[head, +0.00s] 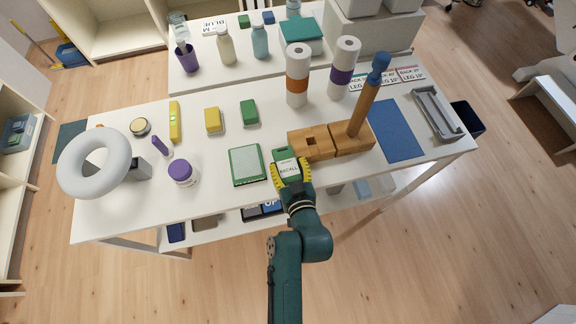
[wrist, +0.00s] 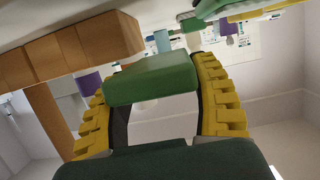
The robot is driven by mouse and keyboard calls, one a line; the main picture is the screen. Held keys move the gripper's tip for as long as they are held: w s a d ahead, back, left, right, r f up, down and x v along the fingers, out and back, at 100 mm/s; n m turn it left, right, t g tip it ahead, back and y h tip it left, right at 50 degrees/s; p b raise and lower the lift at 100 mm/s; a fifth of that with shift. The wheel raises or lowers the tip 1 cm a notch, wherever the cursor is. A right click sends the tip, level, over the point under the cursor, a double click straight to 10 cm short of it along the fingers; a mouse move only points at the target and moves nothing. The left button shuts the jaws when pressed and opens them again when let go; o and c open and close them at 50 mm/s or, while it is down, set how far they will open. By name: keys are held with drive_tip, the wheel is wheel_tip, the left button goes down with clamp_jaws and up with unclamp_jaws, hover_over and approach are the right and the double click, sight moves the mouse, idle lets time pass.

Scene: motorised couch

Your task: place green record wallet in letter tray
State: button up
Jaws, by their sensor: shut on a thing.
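In the wrist view the wallet (wrist: 152,78) sits between the yellow ribbed fingers (wrist: 155,108). A grey open tray (head: 422,111), likely the letter tray, lies at the table's right end, well to the right of my gripper.
Wooden blocks (head: 312,142) with a leaning blue-topped post (head: 365,98) and a blue mat (head: 397,130) stand between gripper and tray. Paper rolls (head: 298,73) stand behind. A green-edged pad (head: 246,165) lies left. White table (head: 218,195) is bare at front left.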

drive_tip(key=shift+r, duration=0.1)
drive_tip(key=shift+f+b, duration=0.4)
drive_tip(key=shift+f, duration=0.05)
drive_tip(key=o, duration=1.2)
